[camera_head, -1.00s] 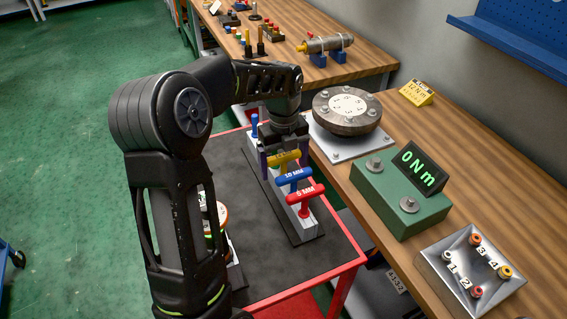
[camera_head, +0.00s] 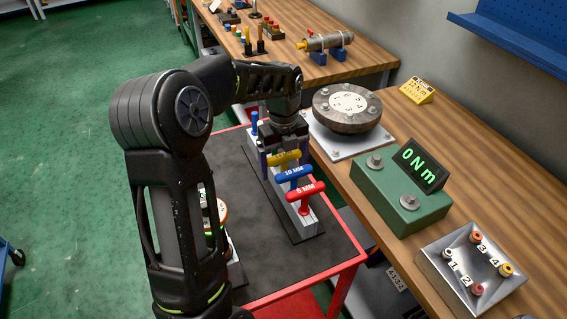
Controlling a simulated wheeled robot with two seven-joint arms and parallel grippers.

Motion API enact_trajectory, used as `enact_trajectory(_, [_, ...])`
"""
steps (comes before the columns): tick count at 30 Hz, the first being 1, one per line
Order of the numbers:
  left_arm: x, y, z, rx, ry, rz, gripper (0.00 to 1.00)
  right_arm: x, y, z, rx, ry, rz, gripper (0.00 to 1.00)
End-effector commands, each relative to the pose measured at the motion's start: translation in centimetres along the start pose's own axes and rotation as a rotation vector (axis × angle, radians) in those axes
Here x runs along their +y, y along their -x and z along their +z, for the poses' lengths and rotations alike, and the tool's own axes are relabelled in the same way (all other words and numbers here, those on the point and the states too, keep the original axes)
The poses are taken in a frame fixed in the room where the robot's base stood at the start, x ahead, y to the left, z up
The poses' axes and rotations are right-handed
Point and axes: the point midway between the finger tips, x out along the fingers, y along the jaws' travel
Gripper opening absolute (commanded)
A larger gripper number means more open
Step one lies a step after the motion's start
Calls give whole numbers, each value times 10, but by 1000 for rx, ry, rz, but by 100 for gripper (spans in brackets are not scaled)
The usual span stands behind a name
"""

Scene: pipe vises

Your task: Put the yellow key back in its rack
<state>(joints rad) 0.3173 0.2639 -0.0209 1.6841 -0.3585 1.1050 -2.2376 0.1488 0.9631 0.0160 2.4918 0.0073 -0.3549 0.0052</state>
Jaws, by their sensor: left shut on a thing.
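The yellow T-handled key (camera_head: 284,158) is at my left gripper (camera_head: 284,150), which points down over the rack and is shut on it. The key's handle shows just in front of the fingers; its shaft is hidden, so I cannot tell how deep it sits. The grey rack (camera_head: 298,222) stands on the dark mat of a red cart. A blue key (camera_head: 293,174) marked 10 MM and a red key (camera_head: 306,191) stand upright in the rack's near end. Another blue key (camera_head: 254,122) stands at its far end. My right gripper is not in view.
The red cart (camera_head: 348,262) stands against a wooden bench. On the bench are a round bolted flange (camera_head: 347,107), a green box with a display reading 0 Nm (camera_head: 402,190) and a metal box with numbered plugs (camera_head: 470,265).

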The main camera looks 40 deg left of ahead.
Motion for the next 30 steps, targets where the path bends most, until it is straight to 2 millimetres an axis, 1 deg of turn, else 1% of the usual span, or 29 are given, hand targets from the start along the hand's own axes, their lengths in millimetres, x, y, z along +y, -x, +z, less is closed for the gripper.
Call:
enact_trajectory(14, [0, -2, 0, 2, 0, 1, 41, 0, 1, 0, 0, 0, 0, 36])
enact_trajectory(15, [0, -2, 0, 2, 0, 1, 88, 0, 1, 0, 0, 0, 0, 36])
enact_trajectory(19, [0, -2, 0, 2, 0, 1, 99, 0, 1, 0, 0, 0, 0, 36])
enact_trajectory(20, [0, -2, 0, 1, 0, 1, 100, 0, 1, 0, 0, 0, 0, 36])
enact_trajectory(27, [0, -1, 0, 1, 0, 1, 100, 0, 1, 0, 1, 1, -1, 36])
enact_trajectory(30, [0, -1, 0, 1, 0, 1, 100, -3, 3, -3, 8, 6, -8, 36])
